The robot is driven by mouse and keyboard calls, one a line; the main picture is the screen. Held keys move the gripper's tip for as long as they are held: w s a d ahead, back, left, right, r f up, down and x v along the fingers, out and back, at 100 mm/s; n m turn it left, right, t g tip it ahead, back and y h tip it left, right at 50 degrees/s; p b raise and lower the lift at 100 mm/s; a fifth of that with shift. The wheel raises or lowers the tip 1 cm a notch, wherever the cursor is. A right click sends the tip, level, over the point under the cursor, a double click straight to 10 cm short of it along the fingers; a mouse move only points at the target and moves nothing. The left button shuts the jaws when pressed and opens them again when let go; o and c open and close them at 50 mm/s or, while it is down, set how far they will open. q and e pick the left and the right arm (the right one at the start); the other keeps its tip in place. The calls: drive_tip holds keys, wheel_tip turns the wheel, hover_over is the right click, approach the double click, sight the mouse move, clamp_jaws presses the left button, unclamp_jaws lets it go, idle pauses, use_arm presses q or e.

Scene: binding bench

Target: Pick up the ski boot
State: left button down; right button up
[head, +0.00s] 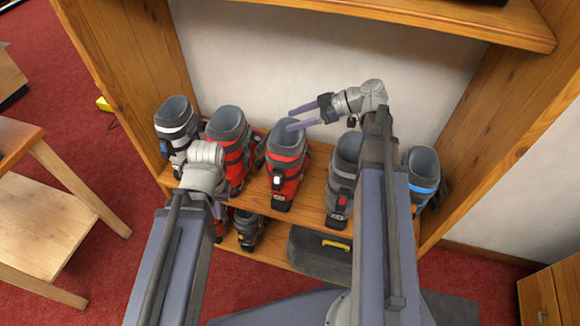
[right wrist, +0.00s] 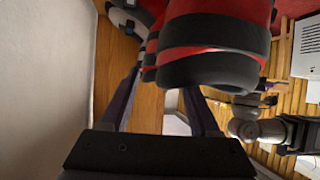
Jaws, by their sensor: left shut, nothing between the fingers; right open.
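Several ski boots stand in a row on the wooden shelf. A red and black boot (head: 284,168) stands in the middle. Another red boot (head: 232,150) and a white and grey boot (head: 176,124) are to its left. A grey boot (head: 342,178) and a blue-trimmed boot (head: 424,172) are to its right. My right gripper (head: 297,116) is open and empty, its fingers pointing left above the middle red boot's top. A red and black boot (right wrist: 212,58) looms close by its fingers in the right wrist view. My left gripper (head: 217,209) is shut and empty, low before the shelf, its fingers mostly hidden.
A lower shelf holds a dark case with a yellow handle (head: 318,248) and a smaller boot (head: 248,228). Wooden side panels (head: 128,70) and an upper shelf (head: 440,18) frame the space. A wooden table (head: 40,190) stands at left on red carpet.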

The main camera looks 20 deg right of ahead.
drive_tip(key=shift+w+a+f, duration=0.1)
drive_tip(key=shift+a, duration=0.1)
clamp_jaws()
idle(0.4)
idle(0.9)
